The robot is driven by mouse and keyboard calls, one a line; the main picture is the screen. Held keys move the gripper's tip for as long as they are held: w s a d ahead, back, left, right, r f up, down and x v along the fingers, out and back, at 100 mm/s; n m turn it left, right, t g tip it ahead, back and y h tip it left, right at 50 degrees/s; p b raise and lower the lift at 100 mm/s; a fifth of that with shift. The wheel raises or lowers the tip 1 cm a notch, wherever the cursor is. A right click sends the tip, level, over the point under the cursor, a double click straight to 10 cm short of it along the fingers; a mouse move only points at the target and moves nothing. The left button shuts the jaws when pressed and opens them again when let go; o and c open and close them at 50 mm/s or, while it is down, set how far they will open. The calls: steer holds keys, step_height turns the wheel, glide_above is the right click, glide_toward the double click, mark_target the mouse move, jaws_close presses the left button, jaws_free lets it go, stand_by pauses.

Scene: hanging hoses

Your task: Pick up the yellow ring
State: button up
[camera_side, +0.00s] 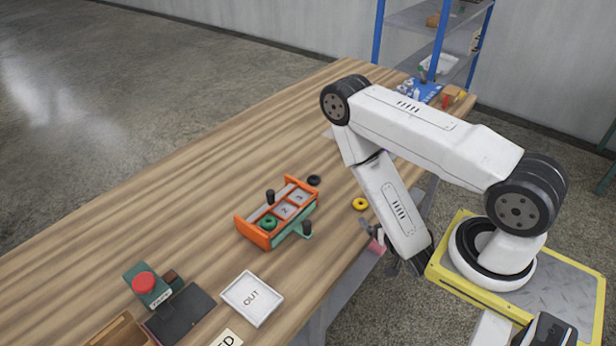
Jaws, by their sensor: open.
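The yellow ring (360,204) lies flat on the wooden table (190,190), near its right-hand edge. My gripper (370,236) is below and slightly right of the ring in the picture, close to the table edge. It is open, and nothing shows between its fingers. The ring and gripper are apart in the picture. The gripper is small here and partly hidden by my own arm's last link.
An orange and green holder (262,240) with numbered slots holds a green ring (268,222). A black ring (314,180) lies behind it. A white OUT tray (252,298) and red button box (146,284) stand in front. The table's far left is clear.

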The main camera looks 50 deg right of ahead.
mark_target(360, 203)
steer(key=shift+w, duration=0.1)
steer(key=shift+x, duration=1.25)
steer(key=shift+d, duration=0.1)
steer(key=shift+x, duration=2.6)
steer(key=shift+f, duration=0.1)
steer(key=c, duration=1.3)
